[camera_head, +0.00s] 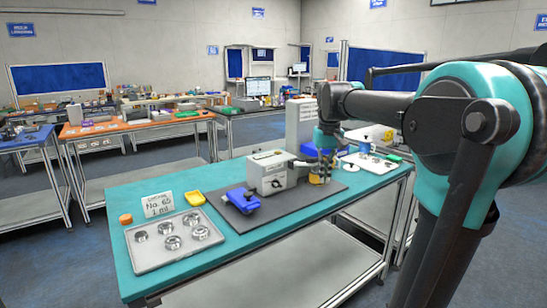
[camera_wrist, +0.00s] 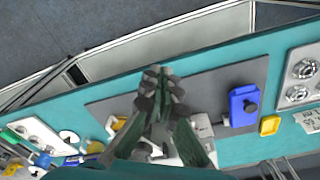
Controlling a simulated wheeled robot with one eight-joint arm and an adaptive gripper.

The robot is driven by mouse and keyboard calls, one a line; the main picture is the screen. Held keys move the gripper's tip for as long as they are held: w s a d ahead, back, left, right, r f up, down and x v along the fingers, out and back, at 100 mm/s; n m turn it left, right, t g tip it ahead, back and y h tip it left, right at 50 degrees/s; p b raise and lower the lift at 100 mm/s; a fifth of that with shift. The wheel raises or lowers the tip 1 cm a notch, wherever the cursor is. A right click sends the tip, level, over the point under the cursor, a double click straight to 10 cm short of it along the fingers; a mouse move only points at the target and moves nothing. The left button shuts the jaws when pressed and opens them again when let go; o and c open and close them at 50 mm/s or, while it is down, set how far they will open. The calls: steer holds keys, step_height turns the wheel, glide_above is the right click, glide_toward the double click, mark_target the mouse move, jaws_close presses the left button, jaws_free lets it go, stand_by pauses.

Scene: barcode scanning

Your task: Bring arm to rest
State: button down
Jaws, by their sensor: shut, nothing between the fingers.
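My arm reaches in from the right in the head view. My gripper (camera_head: 321,172) is low over the right part of the dark mat, beside the grey-white machine (camera_head: 270,172). In the wrist view my gripper (camera_wrist: 160,74) has its fingertips together over the mat (camera_wrist: 205,85), with nothing between them. I cannot tell how high it is above the mat. A yellow thing lies behind or beside the fingers and is partly hidden.
On the teal table (camera_head: 240,240) are a blue device (camera_head: 243,199), a grey tray (camera_head: 172,240) with several metal parts, a yellow bin (camera_head: 195,198), a sign (camera_head: 159,203) and an orange round piece (camera_head: 126,219). A white tray (camera_head: 370,163) is at the right end. The table's front strip is clear.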

steer(key=s+d+f+t, duration=0.1)
steer(key=s+f, duration=0.9)
steer(key=f, duration=0.3)
steer(key=s+d+f+m+t, duration=0.1)
steer(key=s+d+f+t, duration=0.1)
steer(key=s+f, duration=0.8)
step_height(320, 180, down, 4)
steer(key=shift+f, duration=0.2)
steer(key=c, duration=2.2)
jaws_free()
